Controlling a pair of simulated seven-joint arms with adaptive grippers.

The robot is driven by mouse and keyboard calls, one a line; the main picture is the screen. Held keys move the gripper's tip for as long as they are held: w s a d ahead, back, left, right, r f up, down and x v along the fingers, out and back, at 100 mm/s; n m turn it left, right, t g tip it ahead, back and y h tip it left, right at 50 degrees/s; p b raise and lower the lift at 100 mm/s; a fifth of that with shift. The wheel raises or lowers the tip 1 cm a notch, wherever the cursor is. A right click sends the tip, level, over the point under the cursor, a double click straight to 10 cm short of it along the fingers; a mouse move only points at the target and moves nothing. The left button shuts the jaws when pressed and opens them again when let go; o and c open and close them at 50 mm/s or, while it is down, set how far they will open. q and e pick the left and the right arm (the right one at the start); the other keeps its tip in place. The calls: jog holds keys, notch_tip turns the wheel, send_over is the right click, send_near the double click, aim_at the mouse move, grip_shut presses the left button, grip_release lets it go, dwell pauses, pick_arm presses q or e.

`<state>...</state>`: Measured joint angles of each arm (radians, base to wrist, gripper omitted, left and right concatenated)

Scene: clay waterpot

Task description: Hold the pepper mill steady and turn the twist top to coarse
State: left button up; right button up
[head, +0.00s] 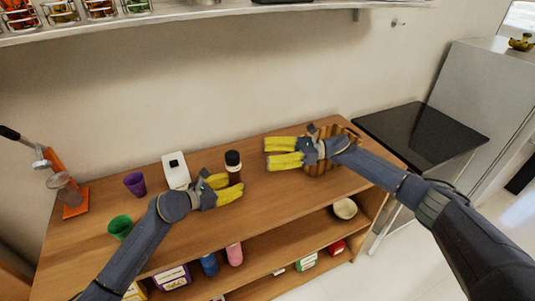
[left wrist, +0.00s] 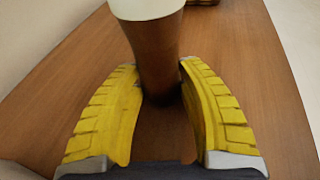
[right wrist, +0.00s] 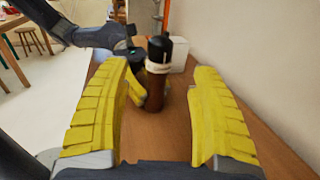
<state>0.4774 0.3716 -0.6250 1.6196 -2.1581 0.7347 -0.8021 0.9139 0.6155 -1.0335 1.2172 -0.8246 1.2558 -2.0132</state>
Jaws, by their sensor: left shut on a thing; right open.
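The pepper mill stands upright on the wooden counter, with a brown body, a pale band and a black top (head: 233,157). In the left wrist view its brown body (left wrist: 152,50) and pale band (left wrist: 146,8) show between the yellow fingers; the black top is out of that view. My left gripper (head: 236,186) is shut on the lower body of the mill. My right gripper (head: 268,154) is open and empty, to the right of the mill and apart from it. In the right wrist view the black top (right wrist: 159,48) appears ahead, between the open fingers (right wrist: 160,85).
A white box (head: 176,171), a purple cup (head: 134,184) and a green cup (head: 120,227) stand left of the mill. An orange press-like device (head: 75,205) is at the far left. A slatted wooden basket (head: 345,135) sits behind my right gripper. Shelves below hold several items.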

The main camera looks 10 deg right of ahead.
jog(key=m+t+h, duration=0.1)
jog(key=m+h, duration=0.4)
jog(key=h, duration=0.9)
send_near(234, 152)
jog(key=x, duration=1.1)
jog(key=shift+a+f, duration=0.15)
jog(key=shift+f, duration=0.25)
jog(key=c, duration=1.2)
